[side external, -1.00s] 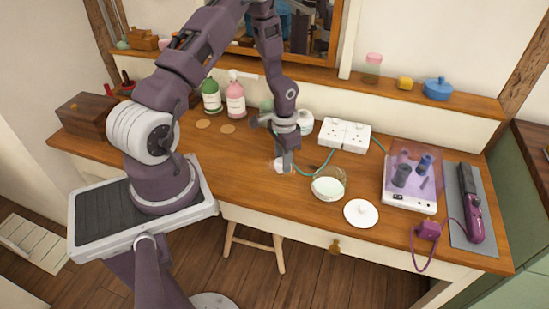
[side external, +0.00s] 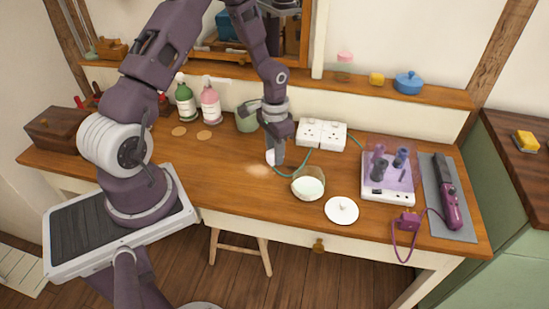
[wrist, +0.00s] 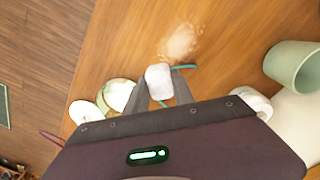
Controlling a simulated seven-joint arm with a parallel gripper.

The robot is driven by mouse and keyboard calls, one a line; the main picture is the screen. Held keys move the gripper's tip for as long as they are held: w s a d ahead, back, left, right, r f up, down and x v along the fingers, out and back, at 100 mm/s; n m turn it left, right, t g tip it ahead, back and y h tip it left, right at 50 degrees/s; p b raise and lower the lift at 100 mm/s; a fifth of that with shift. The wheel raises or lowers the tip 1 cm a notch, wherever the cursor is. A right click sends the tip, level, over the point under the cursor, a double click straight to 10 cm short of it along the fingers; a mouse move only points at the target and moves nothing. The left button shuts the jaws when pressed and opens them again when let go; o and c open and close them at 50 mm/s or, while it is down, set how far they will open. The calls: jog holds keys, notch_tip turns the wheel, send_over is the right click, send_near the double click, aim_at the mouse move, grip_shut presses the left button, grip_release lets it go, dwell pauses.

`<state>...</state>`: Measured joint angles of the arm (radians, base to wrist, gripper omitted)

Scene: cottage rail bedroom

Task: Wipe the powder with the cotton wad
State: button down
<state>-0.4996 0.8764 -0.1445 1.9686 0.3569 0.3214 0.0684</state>
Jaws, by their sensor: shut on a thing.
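My gripper (side external: 275,160) is shut on a white cotton wad (side external: 269,157) low over the wooden desk. In the wrist view, the wad (wrist: 158,78) sits between the fingertips (wrist: 160,85). I cannot tell whether it touches the desk. A pale patch of powder (side external: 257,169) lies on the desk just left of the wad. The powder also shows in the wrist view (wrist: 181,42), beyond the wad and apart from it in the picture.
A glass bowl of white stuff (side external: 308,186) stands close to the right, its lid (side external: 341,210) beside it. A green cable (side external: 290,173) runs near the wad from the socket block (side external: 321,134). Bottles (side external: 210,104) and a green pot (side external: 246,119) stand behind.

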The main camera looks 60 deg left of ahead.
jog(key=shift+r, duration=1.25)
